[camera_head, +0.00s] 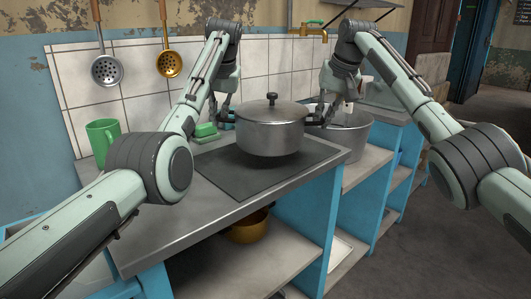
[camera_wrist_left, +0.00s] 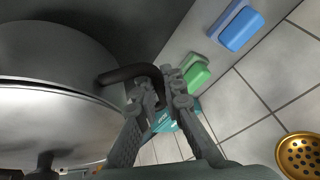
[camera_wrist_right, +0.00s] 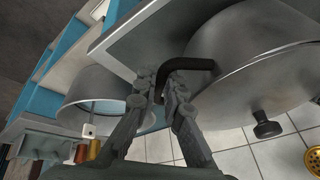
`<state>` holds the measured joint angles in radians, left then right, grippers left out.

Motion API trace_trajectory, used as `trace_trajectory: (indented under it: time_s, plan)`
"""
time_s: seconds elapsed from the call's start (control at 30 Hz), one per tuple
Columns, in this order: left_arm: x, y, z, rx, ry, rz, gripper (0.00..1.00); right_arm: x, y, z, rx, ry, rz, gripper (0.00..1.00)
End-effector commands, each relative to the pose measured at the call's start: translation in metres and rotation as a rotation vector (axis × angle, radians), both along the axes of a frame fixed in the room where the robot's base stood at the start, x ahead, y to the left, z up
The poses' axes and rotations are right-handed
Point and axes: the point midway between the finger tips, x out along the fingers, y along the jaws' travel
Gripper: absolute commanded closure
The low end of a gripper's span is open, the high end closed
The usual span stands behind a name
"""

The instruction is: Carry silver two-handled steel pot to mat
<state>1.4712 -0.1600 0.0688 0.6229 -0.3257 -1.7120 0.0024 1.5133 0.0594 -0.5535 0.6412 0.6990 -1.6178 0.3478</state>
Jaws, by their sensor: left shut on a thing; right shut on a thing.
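The silver two-handled steel pot (camera_head: 270,134), with a lid and black knob, is upright over the dark mat (camera_head: 222,172) on the counter. I cannot tell for sure whether its base touches the mat. My left gripper (camera_head: 228,118) is shut on the pot's left black handle, which shows in the left wrist view (camera_wrist_left: 135,73). My right gripper (camera_head: 318,117) is shut on the other handle, seen in the right wrist view (camera_wrist_right: 190,66). The far part of the mat is hidden behind the pot.
A large grey pot (camera_head: 350,134) stands right of the mat, close to my right gripper. A green mug (camera_head: 102,138) and a green sponge (camera_head: 206,130) are at the left and back. A blue sponge shows in the left wrist view (camera_wrist_left: 240,27). Ladles (camera_head: 107,70) hang on the tiled wall.

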Motion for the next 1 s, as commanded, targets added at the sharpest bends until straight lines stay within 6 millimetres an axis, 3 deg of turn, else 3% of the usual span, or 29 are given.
trace_trajectory:
  time_s: [0.47,1.0]
  plan:
    - [0.0,-0.004,0.001,-0.003,-0.004,-0.006,1.0,0.0,0.005,0.002,0.006,-0.008,0.008,1.0]
    - [0.0,-0.004,-0.023,-0.004,-0.004,-0.007,1.0,0.0,0.005,-0.022,0.007,-0.006,0.007,1.0]
